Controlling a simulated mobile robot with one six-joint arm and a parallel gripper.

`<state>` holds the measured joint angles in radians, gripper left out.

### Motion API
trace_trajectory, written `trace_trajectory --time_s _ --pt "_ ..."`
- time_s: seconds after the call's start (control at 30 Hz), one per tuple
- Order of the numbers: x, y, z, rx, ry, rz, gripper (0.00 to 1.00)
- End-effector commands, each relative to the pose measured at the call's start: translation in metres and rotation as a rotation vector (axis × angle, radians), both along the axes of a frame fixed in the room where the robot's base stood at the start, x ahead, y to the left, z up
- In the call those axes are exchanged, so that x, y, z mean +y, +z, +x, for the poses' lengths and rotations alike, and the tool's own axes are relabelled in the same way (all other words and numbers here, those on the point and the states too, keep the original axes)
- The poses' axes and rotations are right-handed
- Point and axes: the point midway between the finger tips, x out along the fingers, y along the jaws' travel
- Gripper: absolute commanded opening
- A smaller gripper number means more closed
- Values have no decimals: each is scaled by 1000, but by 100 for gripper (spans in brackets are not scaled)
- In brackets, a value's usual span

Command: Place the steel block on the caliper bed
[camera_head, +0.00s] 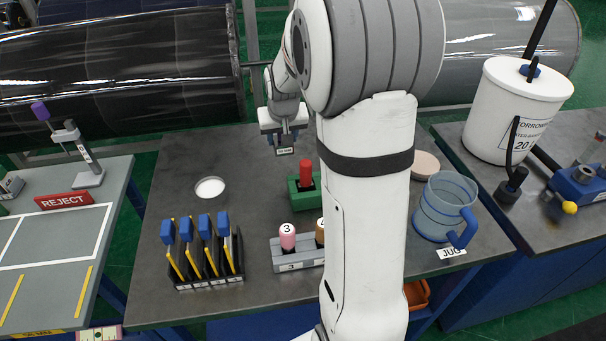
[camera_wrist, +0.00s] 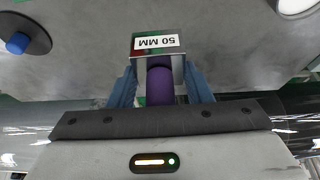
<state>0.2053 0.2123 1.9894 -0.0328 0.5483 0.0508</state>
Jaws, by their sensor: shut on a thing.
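My gripper (camera_head: 284,140) is shut on the steel block (camera_head: 285,151), which hangs above the dark table's back part. In the wrist view the block (camera_wrist: 158,43) shows between the blue fingers of my gripper (camera_wrist: 160,85), with a white "50 MM" label upside down. A purple cylinder (camera_wrist: 160,86) shows between the fingers, against the block. A grey upright device with a purple knob (camera_head: 78,150) stands on the left table. A blue device with a yellow knob (camera_head: 585,187) stands at the right edge. I cannot tell which has the caliper bed.
On the dark table (camera_head: 150,240) are a white disc (camera_head: 210,188), a rack with blue-topped tools (camera_head: 203,255), a green holder with a red peg (camera_head: 304,188), a grey stand (camera_head: 290,258) and a jug (camera_head: 443,208). A red REJECT sign (camera_head: 64,201) stands left. My arm hides the middle.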

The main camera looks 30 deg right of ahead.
Motion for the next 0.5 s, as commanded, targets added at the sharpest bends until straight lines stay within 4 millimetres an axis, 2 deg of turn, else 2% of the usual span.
trace_trajectory --time_s 0.2,0.5 --pt "-6 -39 -2 5 -14 1 0" --pt "-10 -72 -3 3 -21 2 0"
